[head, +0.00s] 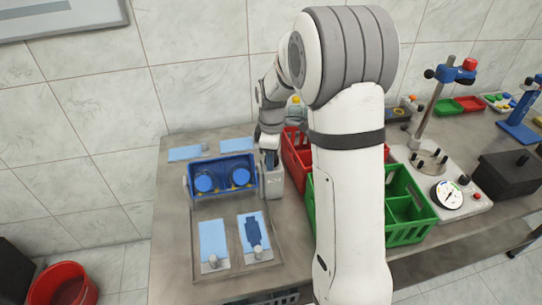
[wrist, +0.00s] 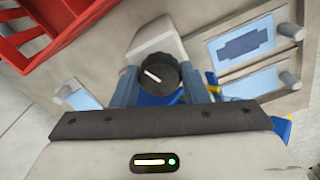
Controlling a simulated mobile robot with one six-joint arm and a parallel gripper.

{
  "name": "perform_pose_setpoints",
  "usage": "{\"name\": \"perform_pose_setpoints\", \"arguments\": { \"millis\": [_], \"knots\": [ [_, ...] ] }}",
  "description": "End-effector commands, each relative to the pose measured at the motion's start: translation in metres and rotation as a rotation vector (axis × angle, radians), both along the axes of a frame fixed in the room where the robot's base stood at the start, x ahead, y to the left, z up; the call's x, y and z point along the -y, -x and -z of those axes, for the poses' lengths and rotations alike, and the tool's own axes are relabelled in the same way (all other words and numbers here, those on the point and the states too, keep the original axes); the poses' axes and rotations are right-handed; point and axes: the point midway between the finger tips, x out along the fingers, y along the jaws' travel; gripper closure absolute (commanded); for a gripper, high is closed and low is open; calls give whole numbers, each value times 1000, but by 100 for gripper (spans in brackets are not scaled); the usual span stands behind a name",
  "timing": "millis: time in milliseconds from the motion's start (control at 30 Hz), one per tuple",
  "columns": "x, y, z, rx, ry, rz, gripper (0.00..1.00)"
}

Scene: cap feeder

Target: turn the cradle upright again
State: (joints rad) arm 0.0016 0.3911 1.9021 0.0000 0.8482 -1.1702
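The cradle (head: 222,175) is a blue trough on the work surface at left in the head view. Its open side, with two round blue parts (head: 206,181) inside, faces the camera, so it looks tipped over. A pale grey housing (head: 273,184) stands at its right end. My gripper (head: 270,157) points down at the top of this housing. In the wrist view, a black knob (wrist: 158,77) with a white line sits between my fingers, which appear closed against its two sides. My gripper hides most of the cradle there; only bits of blue show.
A red crate (head: 296,160) stands close to the right of the housing, with a green crate (head: 408,232) beyond my arm. Light blue pads (head: 213,237) with small grey posts lie in front of the cradle. A gauge stand (head: 448,194) is farther right.

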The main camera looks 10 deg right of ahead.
Motion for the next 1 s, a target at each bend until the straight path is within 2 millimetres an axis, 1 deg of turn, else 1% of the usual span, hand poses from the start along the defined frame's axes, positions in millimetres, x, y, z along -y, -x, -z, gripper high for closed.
{"name": "perform_pose_setpoints", "arguments": {
  "millis": [33, 267, 367, 433, 900, 1000],
  "knots": [
    [0, 0, 0, 0, 0, 0, 64],
    [0, 0, 0, 0, 0, -1, 83],
    [0, 0, 0, 0, 0, -14, 84],
    [0, 0, 0, 0, 0, -63, 84],
    [0, 0, 0, 0, 0, -689, 84],
    [0, 0, 0, 0, 0, -790, 84]
  ]
}}
